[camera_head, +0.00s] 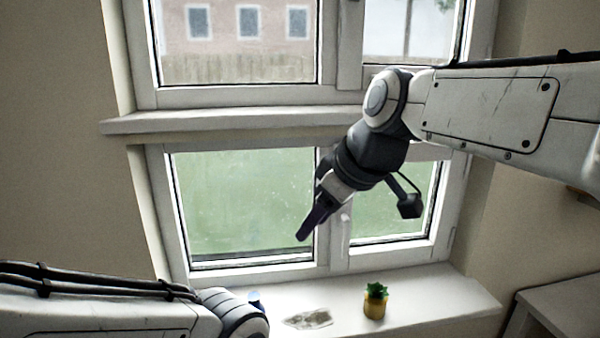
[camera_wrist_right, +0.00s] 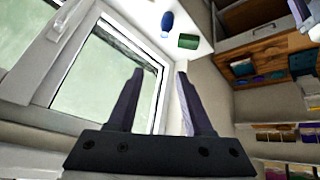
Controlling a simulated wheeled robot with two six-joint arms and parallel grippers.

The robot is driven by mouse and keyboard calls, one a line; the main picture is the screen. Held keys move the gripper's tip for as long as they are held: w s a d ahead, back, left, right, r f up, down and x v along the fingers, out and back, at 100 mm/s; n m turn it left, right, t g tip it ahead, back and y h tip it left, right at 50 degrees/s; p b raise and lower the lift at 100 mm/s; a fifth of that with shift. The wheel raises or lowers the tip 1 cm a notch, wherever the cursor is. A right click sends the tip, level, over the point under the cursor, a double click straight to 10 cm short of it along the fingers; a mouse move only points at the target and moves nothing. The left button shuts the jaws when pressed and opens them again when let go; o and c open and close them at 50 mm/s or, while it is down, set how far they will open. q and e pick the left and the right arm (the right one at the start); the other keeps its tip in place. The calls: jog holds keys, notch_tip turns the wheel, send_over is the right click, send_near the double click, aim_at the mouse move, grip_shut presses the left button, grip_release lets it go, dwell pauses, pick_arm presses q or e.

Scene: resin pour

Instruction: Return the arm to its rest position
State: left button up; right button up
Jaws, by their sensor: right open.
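My right arm reaches in from the right in the head view, in front of the window (camera_head: 245,200). My right gripper (camera_head: 303,236) hangs tilted down to the left, clear of the sill and holding nothing. In the right wrist view its two fingers (camera_wrist_right: 160,73) are spread apart with nothing between them, and the window (camera_wrist_right: 85,78) lies beyond. My left arm crosses the lower left of the head view. Its gripper is outside the picture.
The windowsill (camera_head: 450,290) carries a yellow pot with a green plant (camera_head: 375,303), a flat greyish patch (camera_head: 308,319) and a small blue thing (camera_head: 254,298), partly hidden by my left arm. A pale surface (camera_head: 560,312) is at lower right. Filled shelves (camera_wrist_right: 270,60) show in the wrist view.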

jog(key=s+d+f+m+g+h+b, duration=0.2)
jog(key=s+f+g, duration=0.3)
jog(key=s+f, duration=1.6)
notch_tip(320, 180, down, 4)
jog(key=shift+r+m+h, duration=0.1)
jog(key=shift+m+h, duration=0.5)
jog(key=shift+m, duration=0.1)
jog(key=shift+s+d, duration=0.1)
